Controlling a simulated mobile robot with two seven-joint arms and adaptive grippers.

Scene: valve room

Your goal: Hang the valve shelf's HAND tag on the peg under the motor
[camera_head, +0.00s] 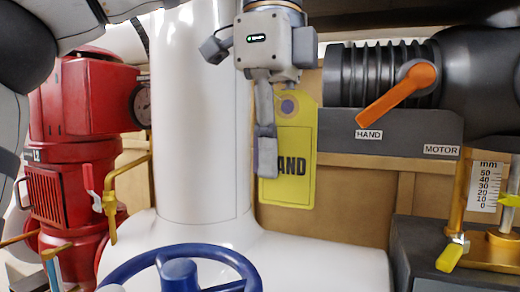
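The yellow HAND tag (295,140) hangs upright in the middle of the head view, with a ringed hole near its top. My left gripper (267,160) points down from the top and is shut on the tag's left edge. Its near finger covers the first letter of the word; the far finger is hidden. A small HAND label (368,134) and a MOTOR label (441,150) sit on the dark grey shelf (405,130) at the right. I cannot make out a peg under the motor label. My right gripper is not in view.
An orange lever (398,92) sticks out from the dark ribbed actuator (470,75) above the shelf. A thick white pipe (190,120), a blue handwheel (180,270) and a red valve (75,130) stand left.

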